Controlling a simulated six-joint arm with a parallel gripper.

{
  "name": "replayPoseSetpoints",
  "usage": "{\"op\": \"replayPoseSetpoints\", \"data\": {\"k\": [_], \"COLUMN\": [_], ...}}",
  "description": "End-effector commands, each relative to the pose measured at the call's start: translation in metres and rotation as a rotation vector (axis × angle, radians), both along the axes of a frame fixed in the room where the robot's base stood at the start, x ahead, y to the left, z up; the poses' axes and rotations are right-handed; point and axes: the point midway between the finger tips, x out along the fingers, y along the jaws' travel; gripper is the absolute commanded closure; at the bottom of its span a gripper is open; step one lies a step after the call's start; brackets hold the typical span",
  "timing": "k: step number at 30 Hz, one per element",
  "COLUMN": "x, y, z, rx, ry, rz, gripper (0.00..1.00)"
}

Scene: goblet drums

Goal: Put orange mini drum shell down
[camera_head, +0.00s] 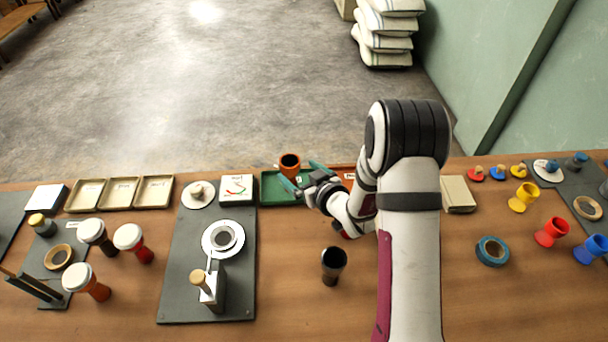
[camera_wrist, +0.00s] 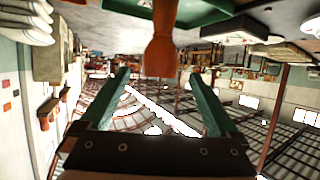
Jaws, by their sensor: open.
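The orange mini drum shell (camera_head: 290,163) stands upright at the green tray (camera_head: 267,193), its dark opening facing up. My gripper (camera_head: 302,175) is open, with its teal fingers close to the shell on the near right side. In the wrist view, which is upside down, the shell (camera_wrist: 160,50) shows at top centre, in line with the gap between the open fingertips of my gripper (camera_wrist: 158,76). The fingers appear apart from it. The green tray (camera_wrist: 205,12) shows beside its foot. The shell's exact contact with the tray is partly hidden in the head view.
A black shell (camera_head: 333,265) stands on the table near my arm. A dark grey board (camera_head: 175,290) with a fixture lies to the left, with white-topped drums (camera_head: 132,240) beyond. An orange tray (camera_head: 348,174) is partly hidden by my arm. Coloured shells (camera_head: 552,232) stand right.

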Motion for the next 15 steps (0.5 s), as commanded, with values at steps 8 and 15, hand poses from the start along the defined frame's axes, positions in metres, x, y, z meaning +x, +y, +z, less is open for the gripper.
{"op": "replayPoseSetpoints", "data": {"k": [8, 15], "x": [-0.022, -0.032], "y": [-0.01, -0.05], "z": [0.01, 0.04], "rx": [0.0, -0.082], "ry": [0.0, 0.179], "rz": [0.001, -0.2], "gripper": [0.04, 0.04]}}
